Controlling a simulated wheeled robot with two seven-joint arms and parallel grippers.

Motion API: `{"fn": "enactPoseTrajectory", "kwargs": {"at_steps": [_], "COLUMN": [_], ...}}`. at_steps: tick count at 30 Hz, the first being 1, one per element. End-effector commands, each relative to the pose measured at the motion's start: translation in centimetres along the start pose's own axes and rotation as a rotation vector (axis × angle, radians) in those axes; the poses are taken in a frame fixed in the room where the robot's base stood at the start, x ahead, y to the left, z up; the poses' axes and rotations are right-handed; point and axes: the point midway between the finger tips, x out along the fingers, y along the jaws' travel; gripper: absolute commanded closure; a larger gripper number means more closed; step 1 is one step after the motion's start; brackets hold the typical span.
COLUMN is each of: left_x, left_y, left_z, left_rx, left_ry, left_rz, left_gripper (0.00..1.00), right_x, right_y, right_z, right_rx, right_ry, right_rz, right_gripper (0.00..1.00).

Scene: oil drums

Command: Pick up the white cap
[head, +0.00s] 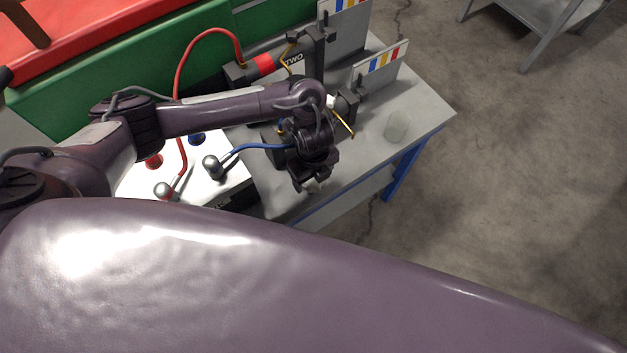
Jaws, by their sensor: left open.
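My left gripper (312,184) is open and points down above the near part of the grey table (290,203). A small white piece (331,101) also shows behind my left wrist, by a dark holder; I cannot tell whether that is a cap. My wrist hides part of the table and what stands behind it. My right gripper is not in view.
Red and blue cables (262,147) run left to silver knobs (212,166). The table's right corner is clear.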

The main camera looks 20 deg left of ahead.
Motion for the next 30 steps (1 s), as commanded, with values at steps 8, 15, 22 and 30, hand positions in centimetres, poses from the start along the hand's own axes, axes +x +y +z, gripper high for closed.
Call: {"fn": "enactPoseTrajectory", "kwargs": {"at_steps": [8,15,22,30], "left_x": [0.3,0.3,0.3,-0.6], "left_y": [0.0,0.0,0.0,-0.1], "left_z": [0.0,0.0,0.0,0.0], "left_rx": [0.001,0.001,0.0,0.002], "left_ry": [-0.001,-0.001,-0.001,0.0], "left_rz": [0.001,0.001,0.0,-0.002], "left_gripper": [0.32,0.63,0.77,0.77], "right_x": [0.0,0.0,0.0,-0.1], "right_y": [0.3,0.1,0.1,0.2], "right_z": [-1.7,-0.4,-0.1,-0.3], "right_rx": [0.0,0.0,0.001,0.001], "right_ry": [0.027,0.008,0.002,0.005], "right_rz": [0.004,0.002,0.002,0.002], "right_gripper": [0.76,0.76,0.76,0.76]}}
